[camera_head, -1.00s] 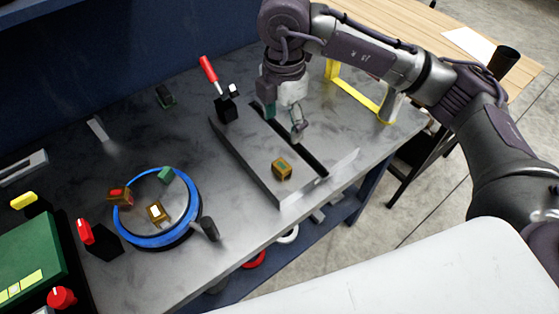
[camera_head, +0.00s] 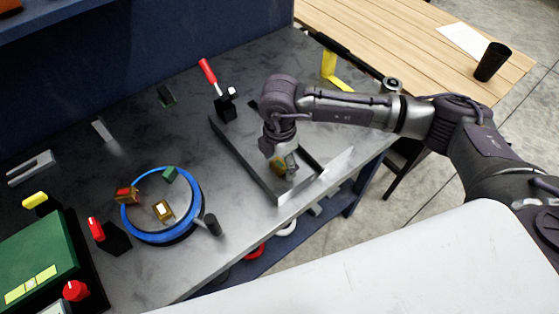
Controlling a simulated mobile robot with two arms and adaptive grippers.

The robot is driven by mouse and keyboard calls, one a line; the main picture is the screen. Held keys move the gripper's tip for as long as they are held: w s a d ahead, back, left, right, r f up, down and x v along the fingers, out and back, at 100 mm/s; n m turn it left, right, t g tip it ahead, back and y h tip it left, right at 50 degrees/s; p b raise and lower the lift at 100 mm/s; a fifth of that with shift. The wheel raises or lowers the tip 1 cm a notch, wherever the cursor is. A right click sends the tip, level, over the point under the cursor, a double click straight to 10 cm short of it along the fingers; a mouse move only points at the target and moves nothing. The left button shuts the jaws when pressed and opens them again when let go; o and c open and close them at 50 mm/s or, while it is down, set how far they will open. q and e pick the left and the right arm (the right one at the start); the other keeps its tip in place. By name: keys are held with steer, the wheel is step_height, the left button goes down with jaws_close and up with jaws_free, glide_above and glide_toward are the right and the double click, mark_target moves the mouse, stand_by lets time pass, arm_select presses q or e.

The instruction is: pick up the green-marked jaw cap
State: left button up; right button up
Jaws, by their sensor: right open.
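The green-marked jaw cap (camera_head: 277,168), a small brown-gold block, sits on the grey slotted plate (camera_head: 245,163) near its front end. My right gripper (camera_head: 280,160) points down right over the cap and is open. One grey finger shows at the cap's right side. The gripper body hides part of the cap and its green mark, and I cannot tell whether the fingers touch it. My left gripper is not in view.
A blue-rimmed round dish (camera_head: 190,228) at left holds a red-marked block (camera_head: 127,195), a white-marked block (camera_head: 162,210) and a green piece (camera_head: 169,174). A red-handled clamp (camera_head: 220,92) stands at the plate's back end. A green box (camera_head: 40,255) is at far left.

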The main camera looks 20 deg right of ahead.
steer(key=shift+f, duration=0.15)
steer(key=shift+c, duration=0.2)
steer(key=c, duration=1.3)
steer(key=shift+o, duration=0.2)
